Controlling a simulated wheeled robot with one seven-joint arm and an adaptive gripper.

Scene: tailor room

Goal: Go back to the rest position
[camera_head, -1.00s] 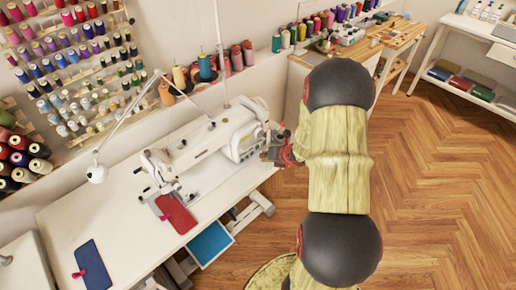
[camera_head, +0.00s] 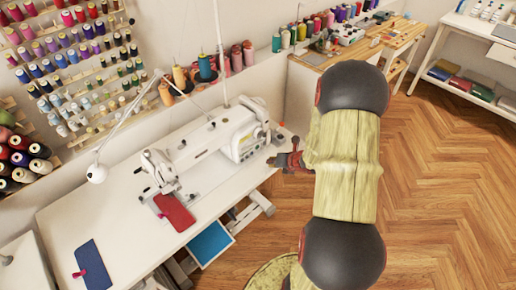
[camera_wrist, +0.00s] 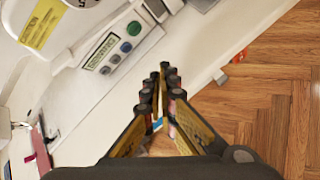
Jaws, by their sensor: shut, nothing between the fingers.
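My gripper (camera_head: 284,160) is in the head view just right of the sewing machine, by the right edge of the white sewing table (camera_head: 130,215). In the wrist view my gripper (camera_wrist: 164,92) is shut with its fingertips together and nothing held. Its tips sit over the table's edge, apart from the machine's control panel. The white sewing machine (camera_head: 238,128) stands on the table to the left of the gripper. Most of the gripper's body is hidden by my arm in the head view.
A red cloth piece (camera_head: 175,211) lies under the machine's needle end. A blue cloth piece (camera_head: 92,266) lies at the front left. Thread spools (camera_head: 237,60) line the wall ledge. A wooden table (camera_head: 395,40) stands at the back. The wooden floor (camera_head: 450,160) to the right is clear.

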